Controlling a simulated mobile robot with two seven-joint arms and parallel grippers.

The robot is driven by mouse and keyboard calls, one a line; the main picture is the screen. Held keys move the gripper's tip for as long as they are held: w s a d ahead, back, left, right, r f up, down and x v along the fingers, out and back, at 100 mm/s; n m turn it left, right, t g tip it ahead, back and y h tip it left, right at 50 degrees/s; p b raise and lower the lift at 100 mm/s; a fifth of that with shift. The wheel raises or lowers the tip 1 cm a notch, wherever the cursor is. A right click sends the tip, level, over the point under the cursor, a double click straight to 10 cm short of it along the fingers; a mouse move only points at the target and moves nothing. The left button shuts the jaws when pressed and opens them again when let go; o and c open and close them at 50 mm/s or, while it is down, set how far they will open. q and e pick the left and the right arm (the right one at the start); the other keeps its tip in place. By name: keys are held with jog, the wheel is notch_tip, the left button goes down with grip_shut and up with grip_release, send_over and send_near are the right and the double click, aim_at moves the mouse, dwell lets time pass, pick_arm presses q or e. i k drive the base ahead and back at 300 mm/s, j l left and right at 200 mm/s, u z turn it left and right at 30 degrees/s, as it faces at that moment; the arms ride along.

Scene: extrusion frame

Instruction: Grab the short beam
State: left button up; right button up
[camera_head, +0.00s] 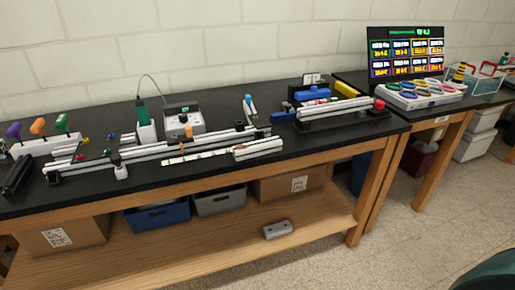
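A short light-grey beam (258,149) lies near the front edge of the black-topped workbench (310,151), at the middle of the view. A much longer grey beam (150,156) lies behind it and reaches to the left. A thin pale strip, perhaps a ruler (195,157), lies just left of the short beam. Neither of my grippers shows in the head view, so I see nothing holding the short beam.
Coloured-handled tools (38,128) stand in a rack at left. A rail fixture with a red knob (379,104) sits at right.

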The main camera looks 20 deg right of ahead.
aim_at(245, 150)
jog(key=i+j, duration=0.2)
jog(key=i, duration=0.3)
jog(key=i+j+z, duration=0.15)
jog(key=i, duration=0.35)
